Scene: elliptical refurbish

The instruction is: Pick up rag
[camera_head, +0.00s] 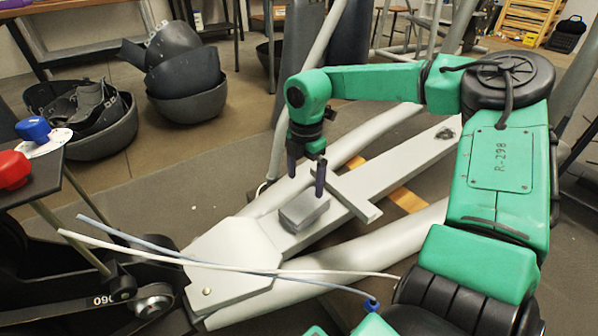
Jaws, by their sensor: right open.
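A grey folded rag (304,213) lies on the pale grey frame bar (283,238) of the machine, near the middle of the view. My right gripper (306,190) comes in from the right on the green arm and points down just above the rag. Its two dark fingers are spread apart with nothing between them. Whether the fingertips touch the rag is hard to tell. My left gripper is not in view.
White and blue cables (225,264) cross in front of the rag. A crossbar (345,195) lies just right of it. Dark bowl-shaped bins (190,104) stand on the floor at the upper left. Red (12,170) and blue (33,129) knobs are at the left edge.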

